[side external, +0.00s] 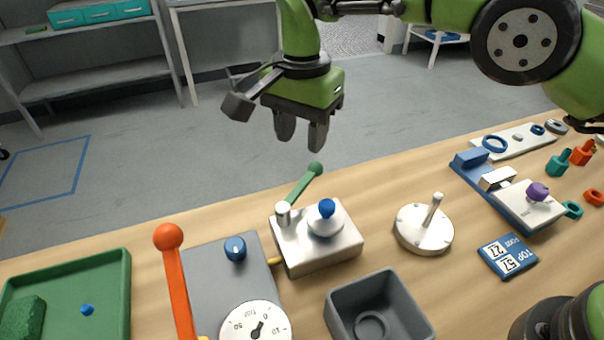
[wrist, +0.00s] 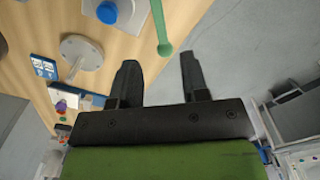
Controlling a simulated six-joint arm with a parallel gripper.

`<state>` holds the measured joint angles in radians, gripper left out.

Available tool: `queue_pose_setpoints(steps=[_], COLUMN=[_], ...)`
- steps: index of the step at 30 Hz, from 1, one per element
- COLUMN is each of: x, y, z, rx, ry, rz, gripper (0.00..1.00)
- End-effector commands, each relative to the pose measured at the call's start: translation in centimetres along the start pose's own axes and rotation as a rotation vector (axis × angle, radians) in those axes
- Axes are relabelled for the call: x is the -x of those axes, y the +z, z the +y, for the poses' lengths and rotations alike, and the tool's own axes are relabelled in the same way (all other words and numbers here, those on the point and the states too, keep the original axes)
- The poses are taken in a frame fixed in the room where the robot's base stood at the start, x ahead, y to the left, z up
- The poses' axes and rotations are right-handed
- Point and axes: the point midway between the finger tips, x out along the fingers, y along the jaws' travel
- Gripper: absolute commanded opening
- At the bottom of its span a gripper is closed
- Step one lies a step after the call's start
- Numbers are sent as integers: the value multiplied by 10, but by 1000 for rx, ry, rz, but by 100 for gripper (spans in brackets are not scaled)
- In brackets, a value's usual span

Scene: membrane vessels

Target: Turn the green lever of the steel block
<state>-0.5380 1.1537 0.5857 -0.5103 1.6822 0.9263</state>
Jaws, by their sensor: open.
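The steel block (side external: 322,255) sits on the wooden table near the middle, with a blue-topped white knob (side external: 326,218) on it. The green lever (side external: 302,188) rises from a pale post at the block's back left corner and ends in a green ball. My gripper (side external: 301,142) is above and behind the block, pointing down, open and empty. It is apart from the lever. In the wrist view, the green lever (wrist: 160,30) reaches down from the top edge, its ball beyond my open fingertips (wrist: 160,62). The block (wrist: 122,12) is only partly in that view.
A grey panel (side external: 205,260) with an orange lever (side external: 174,275) and a dial stands left of the block. A grey open box (side external: 345,312) is in front. A white disc with a post (side external: 424,230) is at right. A green tray (side external: 120,290) lies far left.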

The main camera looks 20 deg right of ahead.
Motion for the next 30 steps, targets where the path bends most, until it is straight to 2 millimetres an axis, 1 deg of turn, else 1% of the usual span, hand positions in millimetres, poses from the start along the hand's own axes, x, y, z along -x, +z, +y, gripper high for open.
queue_pose_setpoints(steps=[9,13,18,26,29,30], x=[-59,-76,-87,-88,-88,-88], y=[0,0,0,0,0,0], z=[1,1,1,0,0,0], rx=[1,-1,0,0,0,0], ry=[4,1,-1,-2,-2,-2], rz=[0,0,1,1,1,1], gripper=[42,42,42,42,21,12])
